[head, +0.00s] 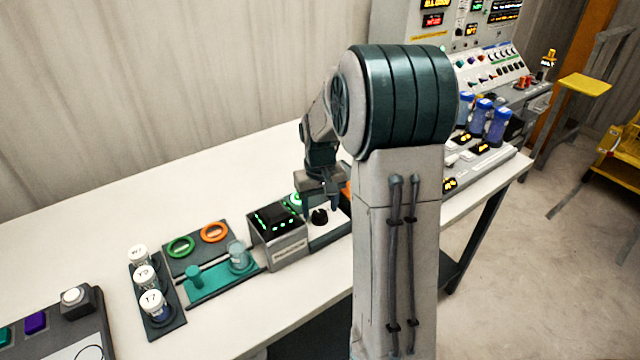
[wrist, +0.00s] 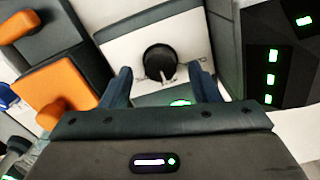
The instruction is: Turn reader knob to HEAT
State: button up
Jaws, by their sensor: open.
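The reader knob (wrist: 160,62) is a round black knob with a pale pointer mark, on a white panel. In the wrist view its pointer is toward the lower part of the picture, slightly right. The panel labels are too small to read. In the head view the knob (head: 319,216) shows beside the reader box (head: 279,238). My gripper (wrist: 162,80) is open, with one dark finger on each side below the knob in the wrist view. The fingers look apart from the knob. In the head view my gripper (head: 318,200) is just above the knob panel, partly hidden by my arm.
Orange-handled blocks (wrist: 55,92) stand left of the knob panel in the wrist view. Left of the reader in the head view are a teal tray (head: 210,287), green and orange rings (head: 181,246), and several white-capped vials (head: 145,277). Blue-capped bottles (head: 498,125) stand at the right.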

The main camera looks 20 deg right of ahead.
aim_at(320, 213)
notch_tip(320, 213, up, 12)
jog(key=shift+r, duration=0.25)
jog(key=shift+a, duration=0.1)
dwell(0.4)
jog(key=s+a+f+t, duration=0.1)
jog(key=s+a, duration=0.4)
jog(key=s, duration=0.5)
jog(key=s+a+f+t, duration=0.1)
jog(key=s+a, duration=0.4)
jog(key=s, duration=0.5)
jog(key=shift+s+f+n+t, duration=0.35)
jog(key=shift+s+n+t, duration=0.05)
jog(key=shift+t, duration=0.1)
